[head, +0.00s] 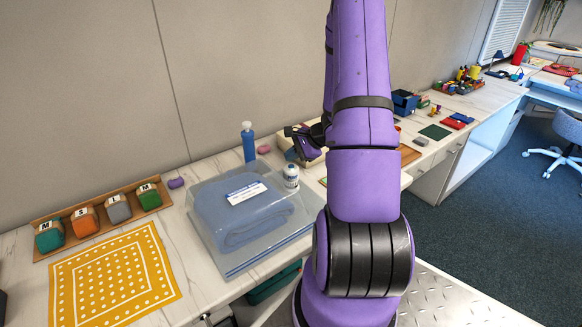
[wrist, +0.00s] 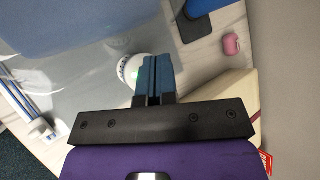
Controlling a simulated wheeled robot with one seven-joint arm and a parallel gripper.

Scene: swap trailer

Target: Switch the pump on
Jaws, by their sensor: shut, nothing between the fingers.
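The pump appears to be the small white cylinder (head: 291,176) with a dark band, upright at the right back edge of a clear bag (head: 243,262) that holds a folded blue blanket (head: 225,222). In the wrist view its round white top (wrist: 129,69) has dark lettering around the rim and a greenish patch, partly hidden by my fingers. My gripper (head: 291,131) is behind and above the pump in the head view. In the wrist view my gripper (wrist: 153,76) has its blue fingers shut and empty, overlapping the right side of the pump's top. I cannot tell whether they touch it.
A blue bottle (head: 248,145) and a pink lump (head: 264,149) stand near the wall. A cream box (wrist: 235,92) lies close beside my gripper. Several lettered blocks (head: 118,208) sit in a wooden tray at left, behind a yellow dotted cloth (head: 70,301).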

